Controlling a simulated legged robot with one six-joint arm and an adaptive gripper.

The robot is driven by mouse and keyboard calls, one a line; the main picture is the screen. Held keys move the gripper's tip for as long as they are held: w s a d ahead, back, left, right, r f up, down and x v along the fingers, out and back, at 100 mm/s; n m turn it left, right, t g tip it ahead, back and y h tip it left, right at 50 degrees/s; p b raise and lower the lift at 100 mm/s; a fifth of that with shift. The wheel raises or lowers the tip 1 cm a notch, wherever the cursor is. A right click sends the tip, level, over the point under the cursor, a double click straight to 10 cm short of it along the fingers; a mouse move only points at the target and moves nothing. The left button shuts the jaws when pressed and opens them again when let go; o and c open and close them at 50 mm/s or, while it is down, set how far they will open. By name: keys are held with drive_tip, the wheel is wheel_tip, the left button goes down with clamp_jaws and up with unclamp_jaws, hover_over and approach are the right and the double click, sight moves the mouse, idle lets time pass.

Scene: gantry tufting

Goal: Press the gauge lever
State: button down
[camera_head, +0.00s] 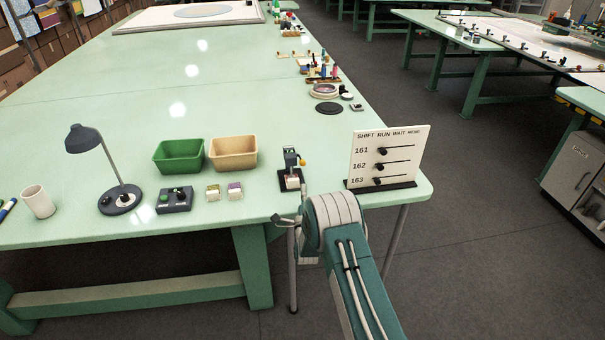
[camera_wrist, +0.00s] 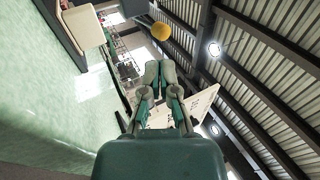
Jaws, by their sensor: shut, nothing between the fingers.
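The gauge (camera_head: 291,178) is a small dark upright device on a dark base near the table's front edge. Its lever ends in an orange-yellow knob (camera_head: 302,162) on the right side. In the wrist view the knob (camera_wrist: 160,31) shows just beyond my fingertips, with a dark part of the gauge (camera_wrist: 131,7) beside it. My gripper (camera_wrist: 160,66) is shut and empty, and it appears apart from the knob. In the head view my arm hides most of the gripper, low in front of the gauge.
A white sign board (camera_head: 388,157) stands right of the gauge. A tan bin (camera_head: 233,153), a green bin (camera_head: 179,156), a control box (camera_head: 175,199) and a desk lamp (camera_head: 119,200) stand left on the green table (camera_head: 120,100). Several small items line the right edge.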

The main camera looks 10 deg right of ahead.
drive_tip(key=x, duration=0.6)
idle(0.3)
drive_tip(key=shift+r+g, duration=0.3)
drive_tip(key=shift+g, duration=0.1)
